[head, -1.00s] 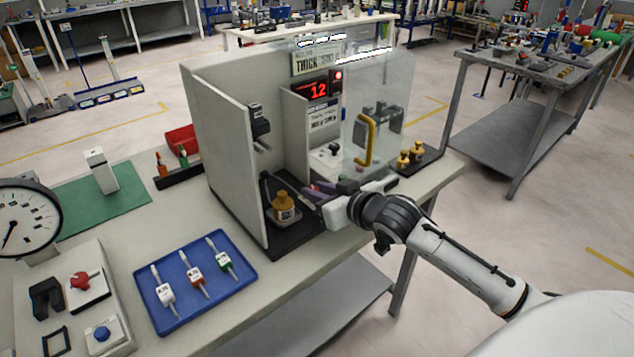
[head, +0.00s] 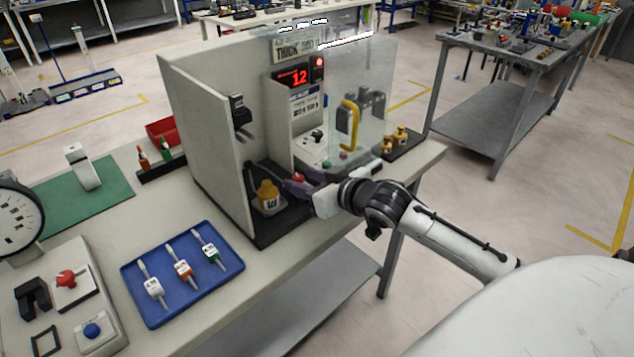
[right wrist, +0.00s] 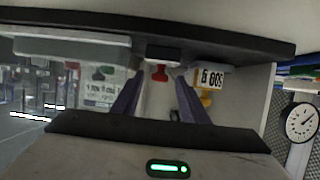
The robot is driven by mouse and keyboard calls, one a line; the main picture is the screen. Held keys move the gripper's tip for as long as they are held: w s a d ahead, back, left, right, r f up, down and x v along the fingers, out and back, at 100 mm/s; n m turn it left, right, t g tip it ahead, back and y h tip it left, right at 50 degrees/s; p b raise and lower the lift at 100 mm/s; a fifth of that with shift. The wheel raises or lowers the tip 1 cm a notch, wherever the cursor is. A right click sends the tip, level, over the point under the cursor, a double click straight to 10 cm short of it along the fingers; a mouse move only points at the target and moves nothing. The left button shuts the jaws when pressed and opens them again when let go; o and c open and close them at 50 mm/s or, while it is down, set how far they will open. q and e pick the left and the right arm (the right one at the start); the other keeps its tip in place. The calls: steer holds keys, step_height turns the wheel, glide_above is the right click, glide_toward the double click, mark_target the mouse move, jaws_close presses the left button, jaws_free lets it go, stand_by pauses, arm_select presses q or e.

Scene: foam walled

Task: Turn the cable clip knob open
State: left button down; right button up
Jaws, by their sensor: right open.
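In the head view a red knob (head: 297,177) sits low at the front of the walled enclosure (head: 205,150). I cannot tell for sure that it is the cable clip knob. My right gripper (right wrist: 157,80) is open, its two purple fingers on either side of the red knob with visible gaps; contact is not seen. In the head view my right gripper (head: 299,187) reaches into the enclosure's front, partly hiding its floor. My left gripper is not in view.
A brass weight (head: 268,195) stands close left of my right gripper. A clear panel with a yellow handle (head: 349,123) is above it. A blue tray (head: 150,318) with several tools and another red knob (head: 67,278) lie on the bench further left.

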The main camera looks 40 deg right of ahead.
steer(key=v, duration=0.9)
steer(key=shift+s, duration=0.2)
